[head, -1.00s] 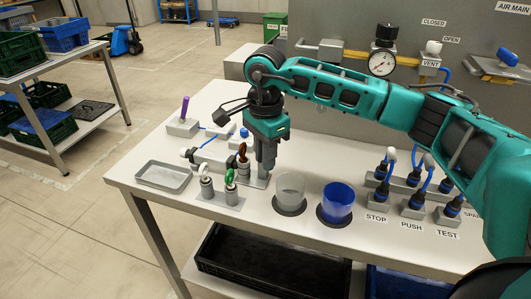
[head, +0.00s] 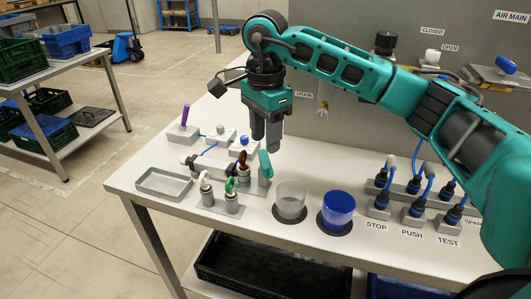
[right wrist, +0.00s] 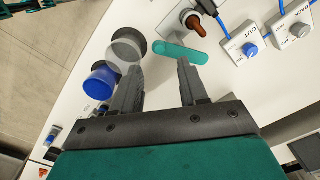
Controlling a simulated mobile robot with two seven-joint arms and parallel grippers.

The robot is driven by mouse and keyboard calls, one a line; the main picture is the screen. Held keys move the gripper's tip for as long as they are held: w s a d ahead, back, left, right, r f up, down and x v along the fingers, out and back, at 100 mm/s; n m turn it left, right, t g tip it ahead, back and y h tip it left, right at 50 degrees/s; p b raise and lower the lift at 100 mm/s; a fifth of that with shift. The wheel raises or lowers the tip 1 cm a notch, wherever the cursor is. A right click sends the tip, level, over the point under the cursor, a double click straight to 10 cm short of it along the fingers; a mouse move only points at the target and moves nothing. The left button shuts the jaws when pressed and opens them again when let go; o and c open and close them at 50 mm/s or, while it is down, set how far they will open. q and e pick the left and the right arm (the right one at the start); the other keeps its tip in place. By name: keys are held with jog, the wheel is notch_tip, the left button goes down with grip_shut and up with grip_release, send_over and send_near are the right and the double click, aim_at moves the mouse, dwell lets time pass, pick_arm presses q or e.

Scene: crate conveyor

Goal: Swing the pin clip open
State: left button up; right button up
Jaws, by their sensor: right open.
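A teal bar-shaped piece (head: 265,164), which I take for the pin clip, stands upright on a small grey base near the middle of the bench. It also shows in the right wrist view (right wrist: 181,52), just beyond the fingertips. My right gripper (head: 266,142) is above it, pointing down, with its fingers apart and empty. In the right wrist view the gripper (right wrist: 161,68) has open space between its fingers. Whether a finger touches the bar cannot be told. The pin itself cannot be made out. My left gripper is not in view.
A brown-topped fitting (head: 243,162) and a green-ringed fitting (head: 230,192) stand close by on the left. A clear cup (head: 291,198) and a blue cup (head: 338,205) are to the right. A shallow grey tray (head: 164,182) lies at left. Blue-hosed connectors (head: 412,212) stand at right.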

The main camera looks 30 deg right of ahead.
notch_tip(320, 180, up, 6)
jog(key=shift+f, duration=0.1)
dwell(0.6)
